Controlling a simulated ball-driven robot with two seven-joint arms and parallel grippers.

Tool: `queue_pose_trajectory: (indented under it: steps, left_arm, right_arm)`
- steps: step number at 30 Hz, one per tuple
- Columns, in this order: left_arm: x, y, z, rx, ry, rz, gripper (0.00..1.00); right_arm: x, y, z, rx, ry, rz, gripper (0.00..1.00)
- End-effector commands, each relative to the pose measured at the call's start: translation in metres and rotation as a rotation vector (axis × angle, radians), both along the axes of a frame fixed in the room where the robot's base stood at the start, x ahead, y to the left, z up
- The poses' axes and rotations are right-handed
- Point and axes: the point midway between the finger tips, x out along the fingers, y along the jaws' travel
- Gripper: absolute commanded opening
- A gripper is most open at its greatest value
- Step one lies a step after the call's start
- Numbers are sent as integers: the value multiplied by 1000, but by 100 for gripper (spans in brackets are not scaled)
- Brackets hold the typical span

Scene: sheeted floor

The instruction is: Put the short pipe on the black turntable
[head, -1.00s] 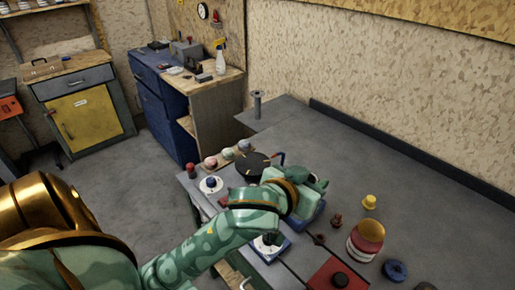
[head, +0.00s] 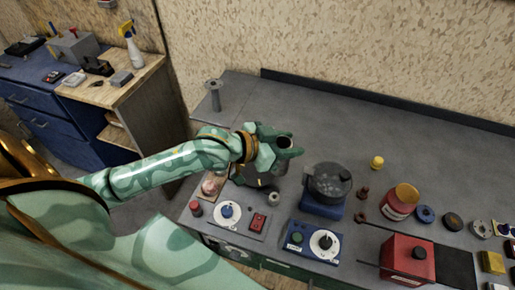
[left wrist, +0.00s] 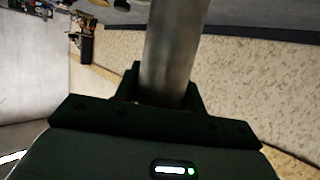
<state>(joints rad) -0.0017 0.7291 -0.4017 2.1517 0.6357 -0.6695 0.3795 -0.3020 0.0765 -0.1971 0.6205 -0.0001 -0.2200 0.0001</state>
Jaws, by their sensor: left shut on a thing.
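In the left wrist view the pipe (left wrist: 174,50) rises from between the jaws. My right gripper is not in view.
A grey flanged post (head: 213,96) stands at the bench's back left. A blue-based device with a dark round top (head: 328,182) stands right of the gripper. Control boxes (head: 314,241) line the front edge, with a red box (head: 408,258) further right. The bench behind is clear.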

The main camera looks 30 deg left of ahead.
Motion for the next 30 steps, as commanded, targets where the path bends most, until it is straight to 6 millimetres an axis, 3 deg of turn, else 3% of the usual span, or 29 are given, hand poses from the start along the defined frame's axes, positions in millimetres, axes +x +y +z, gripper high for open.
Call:
queue_pose_trajectory:
  steps: [1, 6, 12, 17, 24, 30]
  left_arm:
    - [6, 16, -12, 9, 1, 4, 9]
    - [23, 60, -39, 6, 2, 5, 8]
    - [33, 85, -71, 2, 0, 6, 9]
    - [37, 94, -82, 1, -2, 2, 9]
    - [38, 98, -115, 0, -1, 3, 9]
    - [38, 97, -114, -1, -3, 2, 9]
  right_arm:
    - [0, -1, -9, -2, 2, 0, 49]
    - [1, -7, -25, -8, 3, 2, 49]
    - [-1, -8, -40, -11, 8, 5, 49]
    - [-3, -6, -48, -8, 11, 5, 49]
    - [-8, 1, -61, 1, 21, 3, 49]
    - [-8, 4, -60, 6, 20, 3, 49]
